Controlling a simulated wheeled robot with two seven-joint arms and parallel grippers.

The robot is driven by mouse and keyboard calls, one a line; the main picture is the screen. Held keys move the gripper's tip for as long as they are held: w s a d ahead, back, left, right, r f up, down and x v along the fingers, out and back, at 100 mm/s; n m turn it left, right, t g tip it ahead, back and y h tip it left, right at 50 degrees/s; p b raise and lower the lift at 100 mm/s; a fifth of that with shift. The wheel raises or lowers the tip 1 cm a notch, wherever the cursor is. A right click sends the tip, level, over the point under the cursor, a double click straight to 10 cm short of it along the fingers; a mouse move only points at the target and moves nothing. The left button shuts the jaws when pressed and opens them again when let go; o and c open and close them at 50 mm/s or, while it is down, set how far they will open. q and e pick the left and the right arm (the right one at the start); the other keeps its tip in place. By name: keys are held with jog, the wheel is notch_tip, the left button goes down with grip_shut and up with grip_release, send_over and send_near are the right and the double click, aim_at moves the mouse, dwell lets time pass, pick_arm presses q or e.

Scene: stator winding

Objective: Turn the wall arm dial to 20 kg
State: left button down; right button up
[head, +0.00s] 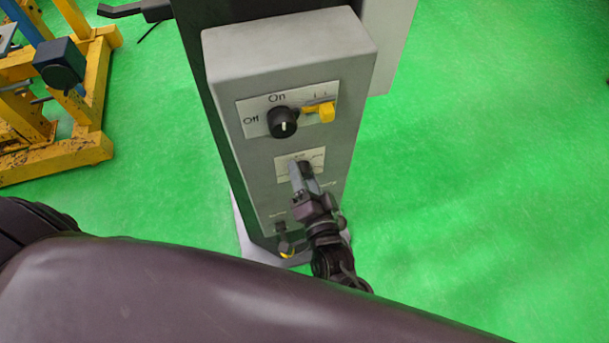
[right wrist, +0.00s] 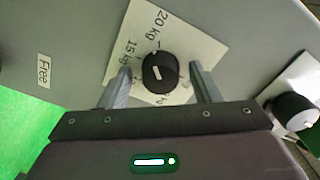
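The weight dial (right wrist: 160,73) is a round black knob with a white mark, on a white plate (right wrist: 195,38) printed "20 kg" and "15 kg". The exact setting is hard to read. My right gripper (right wrist: 160,70) is open, with one finger on each side of the dial and gaps showing between fingers and knob. In the head view the right gripper (head: 301,172) is at the lower plate of the grey control box (head: 290,50) and partly hides this dial. My left gripper is not in view.
Above the weight dial is a black Off/On knob (head: 282,122) beside a yellow piece (head: 326,112). A small switch (head: 285,247) sits low on the box. Another black knob (right wrist: 292,108) lies right in the wrist view. A yellow frame (head: 85,130) stands left; green floor right is clear.

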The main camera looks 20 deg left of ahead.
jog(key=b+v, duration=0.2)
jog(key=v, duration=0.6)
jog(key=shift+b, duration=0.3)
jog(key=shift+w, duration=0.1)
jog(key=w+a+n, duration=0.1)
jog(key=w+n, duration=0.1)
jog(key=n, duration=0.1)
jog(key=w+a+n+b, duration=0.1)
jog(key=w+a+n, duration=0.1)
jog(key=n, duration=0.1)
jog(key=w+a+n+b, duration=0.1)
jog(key=w+n, duration=0.1)
jog(key=n, duration=0.2)
jog(key=shift+w+a, duration=0.2)
